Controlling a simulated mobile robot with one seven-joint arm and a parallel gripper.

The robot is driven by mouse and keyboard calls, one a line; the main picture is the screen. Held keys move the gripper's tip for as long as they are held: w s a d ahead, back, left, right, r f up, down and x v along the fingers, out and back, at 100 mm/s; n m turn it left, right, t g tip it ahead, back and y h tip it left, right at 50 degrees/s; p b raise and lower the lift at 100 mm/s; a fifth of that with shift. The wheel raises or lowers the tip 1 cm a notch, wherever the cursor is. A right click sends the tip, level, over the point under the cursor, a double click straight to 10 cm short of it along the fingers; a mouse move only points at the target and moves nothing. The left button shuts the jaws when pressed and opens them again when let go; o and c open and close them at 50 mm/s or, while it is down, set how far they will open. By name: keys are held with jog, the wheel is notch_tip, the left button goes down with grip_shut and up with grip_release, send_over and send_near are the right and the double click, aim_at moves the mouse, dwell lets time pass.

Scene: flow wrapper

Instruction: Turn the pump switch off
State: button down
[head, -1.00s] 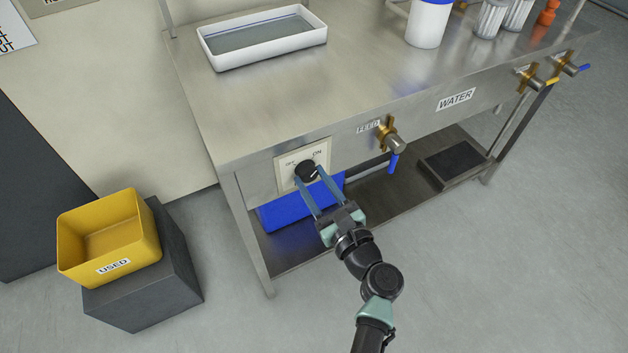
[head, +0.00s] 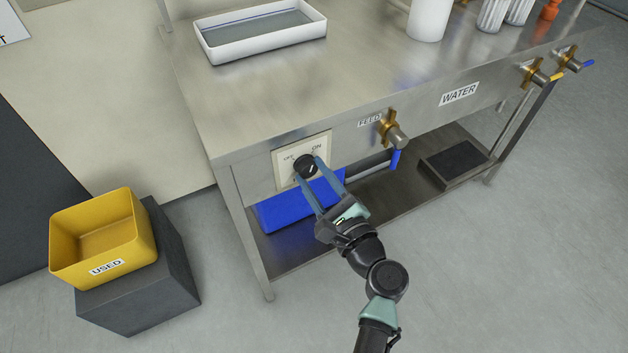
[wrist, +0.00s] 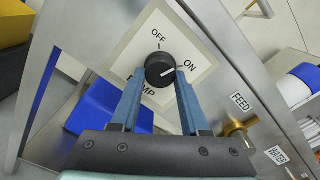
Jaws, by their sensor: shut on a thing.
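The pump switch is a round black knob (head: 306,166) on a cream plate (head: 284,160) marked OFF and ON, fixed to the front of the steel bench. In the wrist view the knob (wrist: 160,69) has a white pointer line aimed toward ON, at the right; OFF is at the upper left. My gripper (head: 309,177) reaches up from below with its two blue fingers on either side of the knob. In the wrist view the fingertips (wrist: 160,74) close on the knob's lower part. The lower part of the PUMP label is partly hidden by the fingers.
A brass FEED valve (head: 392,130) with a blue lever sticks out right of the switch. A blue container (head: 275,212) stands on the shelf below. A yellow USED bin (head: 105,240) sits on a dark block at left. Open floor lies in front.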

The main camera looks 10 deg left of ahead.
jog(key=n+b, duration=0.2)
jog(key=n, duration=0.1)
jog(key=shift+d+f+n, duration=0.1)
jog(key=shift+f+n, duration=0.05)
jog(key=shift+n, duration=0.25)
jog(key=n+b, duration=0.2)
jog(key=n, duration=0.1)
jog(key=shift+n+b, duration=0.3)
jog(key=shift+b, duration=0.1)
jog(key=shift+r+n+b, duration=0.15)
jog(key=shift+n+b, duration=0.7)
jog(key=shift+n, duration=0.4)
jog(key=shift+r+n+b, duration=0.15)
jog(key=shift+n+b, duration=0.7)
jog(key=shift+n, duration=0.4)
jog(key=shift+c, duration=2)
grip_release()
jog(key=shift+r, duration=0.1)
jog(key=p+v, duration=0.2)
jog(key=v, duration=1.1)
jog(key=shift+p, duration=0.4)
jog(key=shift+w, duration=0.1)
